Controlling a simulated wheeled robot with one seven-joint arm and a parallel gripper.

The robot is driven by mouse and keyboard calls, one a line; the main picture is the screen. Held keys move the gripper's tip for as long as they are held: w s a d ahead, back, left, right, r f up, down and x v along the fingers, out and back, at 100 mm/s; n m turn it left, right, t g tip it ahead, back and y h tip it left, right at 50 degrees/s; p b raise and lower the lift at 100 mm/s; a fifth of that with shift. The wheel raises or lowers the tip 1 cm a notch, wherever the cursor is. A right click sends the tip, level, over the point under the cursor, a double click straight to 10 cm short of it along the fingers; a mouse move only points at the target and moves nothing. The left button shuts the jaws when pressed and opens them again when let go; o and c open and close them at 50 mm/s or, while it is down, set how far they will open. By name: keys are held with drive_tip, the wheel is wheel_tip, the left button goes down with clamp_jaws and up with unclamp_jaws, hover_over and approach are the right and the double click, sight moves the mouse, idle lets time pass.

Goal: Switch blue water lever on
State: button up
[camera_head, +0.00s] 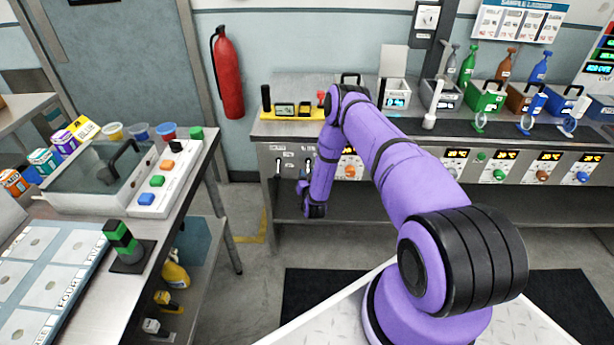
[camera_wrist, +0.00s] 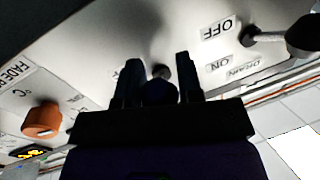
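In the wrist view, which is upside down, a lever with a dark, bluish round knob (camera_wrist: 160,93) sticks out of the pale panel. Its knob sits between the two fingers of my gripper (camera_wrist: 157,75). The fingers stand apart, one on each side of it. The knob about fills the gap, but I cannot tell whether the fingers touch it.
A second lever with a dark knob (camera_wrist: 304,33) stands at the right in the wrist view, beside OFF, ON and DRAIN labels. An orange dial (camera_wrist: 42,120) is at the left. The grey counter (camera_head: 300,132) carries a yellow tray (camera_head: 290,117).

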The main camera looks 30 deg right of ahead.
sight(307, 165)
clamp_jaws()
drive_tip(key=shift+s+r, duration=0.1)
drive_tip(key=g, duration=0.1)
drive_tip(key=r+g+y, duration=0.1)
drive_tip(key=g, duration=0.1)
drive_tip(key=shift+s+a+r+m+y, duration=0.25)
drive_tip(key=shift+r+m+y, duration=0.05)
drive_tip(key=shift+s+a+r+g+y, duration=0.15)
drive_tip(key=shift+r+g+y, duration=0.45)
drive_tip(key=shift+g, duration=0.6)
drive_tip(key=r+g+y, duration=0.1)
drive_tip(key=r+g, duration=0.1)
drive_tip(key=shift+m+g, duration=0.4)
drive_tip(key=shift+d+r+g+y, duration=0.2)
drive_tip(key=shift+r+g+y, duration=0.3)
drive_tip(key=shift+g+y, duration=0.5)
